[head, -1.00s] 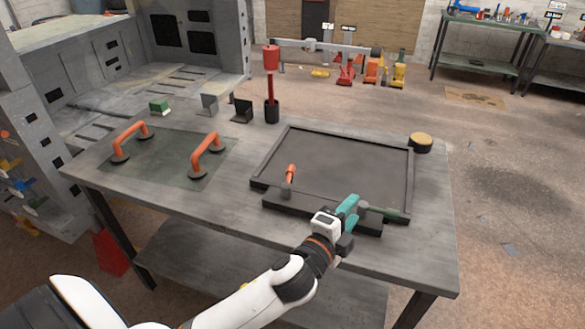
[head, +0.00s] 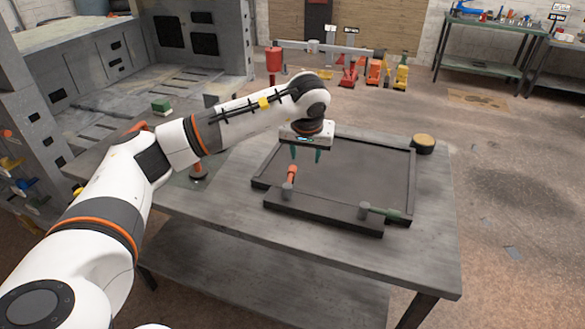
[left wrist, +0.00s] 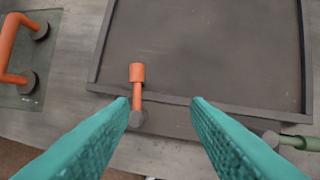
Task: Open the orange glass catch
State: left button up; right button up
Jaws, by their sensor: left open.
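The orange catch (head: 291,175) stands at the left part of the dark frame's (head: 262,170) front bar. Its orange lever points away from me, over the frame, and also shows in the left wrist view (left wrist: 137,85). My left gripper (head: 306,155) is open and empty above the frame, slightly beyond the catch. In the left wrist view the teal fingers (left wrist: 160,102) are spread, with the orange catch near the left fingertip; I cannot tell any contact. My right gripper is not in view.
A green catch (head: 380,211) sits at the right end of the same bar. A glass pane with orange suction handles (left wrist: 22,50) lies to the left, partly behind my arm. A round tan-topped puck (head: 423,143) stands at the back right. The front right bench top is clear.

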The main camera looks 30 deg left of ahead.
aim_at(292, 170)
pick_arm(q)
jog(key=shift+y, duration=0.6)
jog(key=a+x, duration=0.1)
jog(key=x, duration=0.2)
jog(key=p+x, duration=0.1)
jog(key=x, duration=0.3)
jog(key=a+p+x, duration=0.1)
jog(key=x, duration=0.3)
jog(key=shift+s+a+r, duration=0.1)
jog(key=shift+a, duration=0.25)
jog(key=shift+c, duration=0.3)
grip_shut()
